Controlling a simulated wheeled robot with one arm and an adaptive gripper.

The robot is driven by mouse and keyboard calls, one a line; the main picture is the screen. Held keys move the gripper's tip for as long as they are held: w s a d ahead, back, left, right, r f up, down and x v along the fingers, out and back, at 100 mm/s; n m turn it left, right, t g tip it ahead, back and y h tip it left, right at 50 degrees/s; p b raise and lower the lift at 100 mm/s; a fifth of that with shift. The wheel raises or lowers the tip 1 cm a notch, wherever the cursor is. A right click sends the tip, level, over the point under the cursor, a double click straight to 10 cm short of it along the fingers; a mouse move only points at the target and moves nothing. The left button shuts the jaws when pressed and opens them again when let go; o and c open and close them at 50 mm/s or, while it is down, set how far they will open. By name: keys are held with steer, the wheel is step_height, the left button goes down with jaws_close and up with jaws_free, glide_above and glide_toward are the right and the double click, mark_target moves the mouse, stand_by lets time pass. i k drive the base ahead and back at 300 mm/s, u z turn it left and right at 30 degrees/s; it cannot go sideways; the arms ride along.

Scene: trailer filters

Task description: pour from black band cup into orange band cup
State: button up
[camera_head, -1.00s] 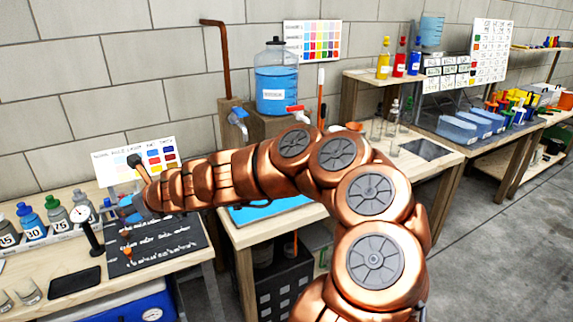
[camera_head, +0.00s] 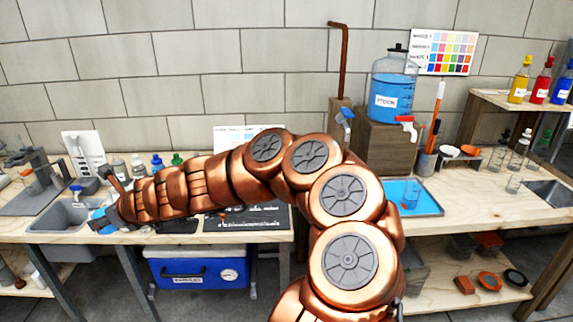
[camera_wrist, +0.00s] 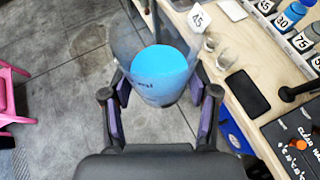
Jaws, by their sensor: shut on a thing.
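My gripper (camera_wrist: 160,92) is shut on a clear cup with blue liquid (camera_wrist: 160,72). The purple-padded fingers press its two sides, and the wrist view looks down into it. No band colour can be made out on it. In the head view my gripper (camera_head: 100,217) is at the far left, near the sink, with the held cup mostly hidden. A clear cup with an orange-red tint (camera_head: 410,197) stands on the blue tray (camera_head: 427,207) at the right; I cannot tell whether it carries the orange band.
A blue water jug (camera_head: 394,85) stands on a wooden block behind the tray. A sink (camera_head: 65,218) lies at the left. In the wrist view, small glasses (camera_wrist: 226,57) and a black phone-like slab (camera_wrist: 247,92) lie on the bench; open floor is at left.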

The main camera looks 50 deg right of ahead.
mark_target(414, 183)
steer(key=u, duration=1.45)
steer(key=k, duration=1.4)
steer(key=z, duration=1.8)
